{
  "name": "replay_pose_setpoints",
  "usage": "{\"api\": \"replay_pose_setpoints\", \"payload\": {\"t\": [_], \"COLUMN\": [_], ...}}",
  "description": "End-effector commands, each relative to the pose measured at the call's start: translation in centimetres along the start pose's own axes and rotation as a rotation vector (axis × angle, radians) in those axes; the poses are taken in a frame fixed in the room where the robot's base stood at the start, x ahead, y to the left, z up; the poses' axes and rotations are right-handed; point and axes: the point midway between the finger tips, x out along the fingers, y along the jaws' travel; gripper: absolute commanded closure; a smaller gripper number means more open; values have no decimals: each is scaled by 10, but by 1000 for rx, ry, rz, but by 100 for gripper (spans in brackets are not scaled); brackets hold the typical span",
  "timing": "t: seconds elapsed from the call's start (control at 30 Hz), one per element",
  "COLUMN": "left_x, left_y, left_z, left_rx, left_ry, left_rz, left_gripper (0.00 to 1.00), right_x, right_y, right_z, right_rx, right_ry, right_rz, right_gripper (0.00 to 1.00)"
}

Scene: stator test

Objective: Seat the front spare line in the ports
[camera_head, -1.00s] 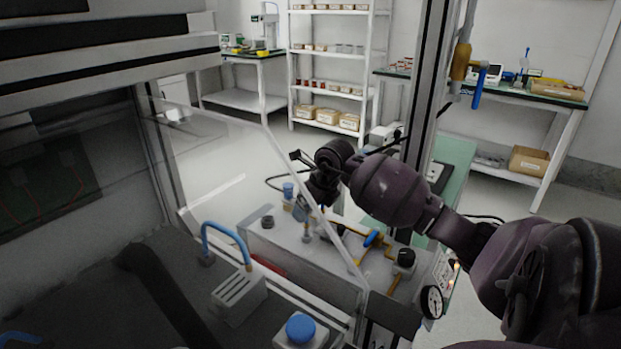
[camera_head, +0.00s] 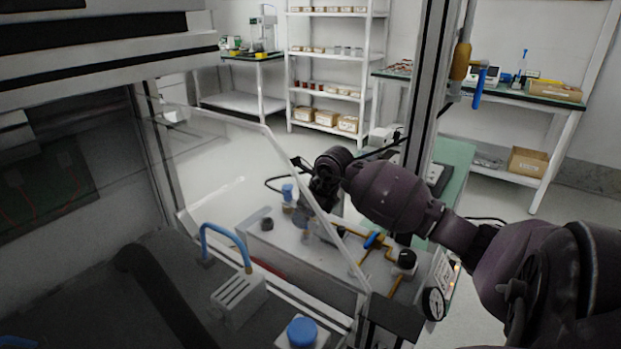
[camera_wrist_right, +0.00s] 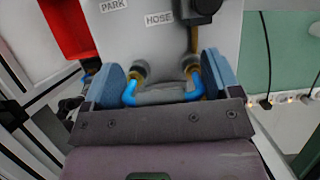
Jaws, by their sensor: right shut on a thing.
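My right gripper (camera_head: 322,198) is behind the clear panel, above the pale bench plate. In the right wrist view its two blue-grey fingers (camera_wrist_right: 165,82) are shut on a bent blue line (camera_wrist_right: 129,93). The line has a brass end (camera_wrist_right: 139,72) on the left and another on the right, both pointing at the plate marked PARK and HOSE (camera_wrist_right: 160,18). I cannot tell whether the ends are in ports. My left gripper is not in view.
The clear panel (camera_head: 235,160) stands between the head camera and my right gripper. A red bin (camera_wrist_right: 68,25) is beside the plate.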

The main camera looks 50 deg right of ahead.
Motion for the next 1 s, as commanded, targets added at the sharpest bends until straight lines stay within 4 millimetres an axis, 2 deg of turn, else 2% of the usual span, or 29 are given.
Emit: {"api": "replay_pose_setpoints", "payload": {"t": [0.97,1.0], "left_x": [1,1], "left_y": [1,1], "left_z": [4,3], "left_rx": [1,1], "left_ry": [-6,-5], "left_rz": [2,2], "left_gripper": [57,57], "right_x": [12,12], "right_y": [0,0], "right_z": [-5,-5], "right_rx": [0,0], "right_ry": [3,2], "right_rz": [0,0], "right_gripper": [40,12]}}
